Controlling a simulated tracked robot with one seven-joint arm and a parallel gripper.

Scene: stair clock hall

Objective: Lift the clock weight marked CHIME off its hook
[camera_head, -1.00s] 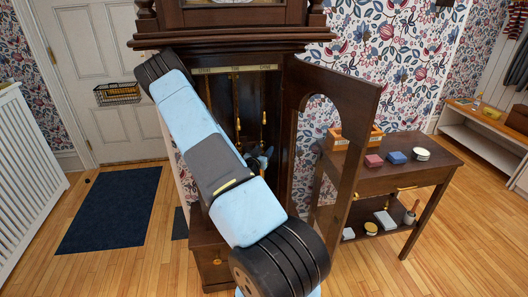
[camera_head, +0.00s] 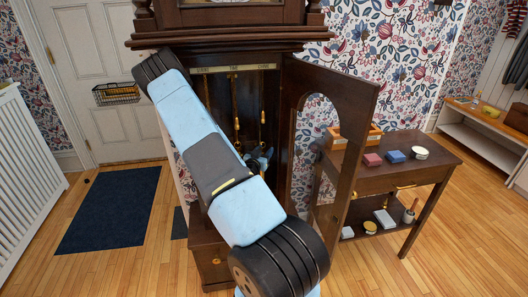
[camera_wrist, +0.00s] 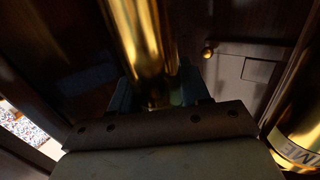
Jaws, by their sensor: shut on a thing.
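The tall clock's case stands open in the head view, with a label strip (camera_head: 235,69) across its top reading STRIKE, TIME and CHIME. Thin lines with brass fittings (camera_head: 262,117) hang below it. My gripper (camera_head: 262,157) is inside the case, low on the right side, partly hidden by my arm. In the wrist view my gripper (camera_wrist: 165,95) is shut on a brass cylindrical weight (camera_wrist: 145,40); no marking shows on its visible side. Another brass weight (camera_wrist: 300,125) is at the right edge, with letters ending in IME; their start is unclear.
The arched clock door (camera_head: 352,150) stands open to the right of the case. Beyond it is a side table (camera_head: 435,165) with a wooden box (camera_head: 336,142) and small blocks.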

